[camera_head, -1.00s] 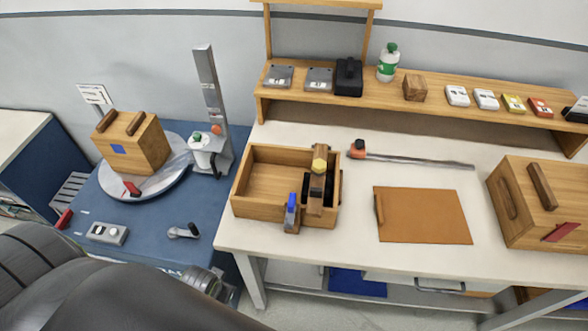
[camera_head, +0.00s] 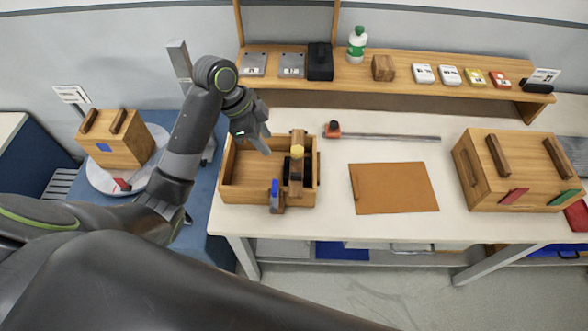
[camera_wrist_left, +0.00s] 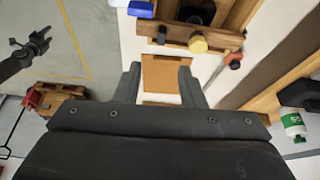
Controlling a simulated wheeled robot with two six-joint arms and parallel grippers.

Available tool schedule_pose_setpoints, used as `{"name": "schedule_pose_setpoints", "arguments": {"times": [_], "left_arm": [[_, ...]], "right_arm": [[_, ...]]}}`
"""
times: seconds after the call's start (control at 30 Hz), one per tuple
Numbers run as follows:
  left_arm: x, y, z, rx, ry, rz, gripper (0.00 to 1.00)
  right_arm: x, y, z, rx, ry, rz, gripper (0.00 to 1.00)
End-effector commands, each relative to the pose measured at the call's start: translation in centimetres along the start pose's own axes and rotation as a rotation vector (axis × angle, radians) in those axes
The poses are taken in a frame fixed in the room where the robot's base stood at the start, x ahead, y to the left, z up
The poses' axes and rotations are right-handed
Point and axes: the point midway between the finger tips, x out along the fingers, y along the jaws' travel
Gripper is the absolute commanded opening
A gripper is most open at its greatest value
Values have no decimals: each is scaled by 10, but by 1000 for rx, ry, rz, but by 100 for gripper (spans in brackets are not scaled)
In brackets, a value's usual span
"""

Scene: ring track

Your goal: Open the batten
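The batten (camera_head: 297,165) is a brown wooden bar with a yellow knob (camera_head: 297,150), lying across the right part of an open wooden box (camera_head: 247,197). A blue-topped clamp or lever (camera_head: 275,193) stands at the box's front wall. The batten also shows at the top of the left wrist view (camera_wrist_left: 178,32). My left gripper (camera_head: 258,143) is above the box's back left part, left of the batten and not touching it. Its fingers (camera_wrist_left: 160,85) are apart and empty. A small dark gripper shape, apparently my right gripper (camera_wrist_left: 38,45), shows at the wrist view's left edge; its fingers are unclear.
A brown mat (camera_head: 395,188) and a long rod with an orange end (camera_head: 385,136) lie to the right. A lidded wooden box (camera_head: 480,190) stands farther right. A shelf (camera_head: 420,80) with a green-capped bottle (camera_head: 357,45) runs behind. A turntable with a box (camera_head: 115,140) is at left.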

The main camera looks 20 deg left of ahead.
Motion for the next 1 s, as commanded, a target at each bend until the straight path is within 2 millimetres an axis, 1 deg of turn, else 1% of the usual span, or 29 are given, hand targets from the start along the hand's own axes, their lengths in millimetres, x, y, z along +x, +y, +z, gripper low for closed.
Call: {"name": "schedule_pose_setpoints", "arguments": {"times": [0.07,0.13,0.27,0.43,0.47,0.5,0.8,1.0], "left_arm": [[-7,-6,-7,39,6,10,36],[-8,-8,-9,57,9,18,36],[1,-8,-9,63,11,22,36],[27,-7,-8,61,12,21,36],[29,-6,-11,59,14,25,36],[37,-6,-12,57,14,27,36],[102,-4,-12,57,11,25,36],[138,-4,-11,59,9,23,36]], "right_arm": [[0,-1,0,0,0,-1,56],[1,-2,0,1,0,-2,56],[8,-4,1,2,0,-4,56],[26,-9,3,3,-1,-7,56],[17,-8,2,3,-1,-8,56],[13,-8,2,4,-2,-9,56],[-1,-6,1,3,-2,-7,56],[-7,-3,0,2,-2,-4,56]]}}
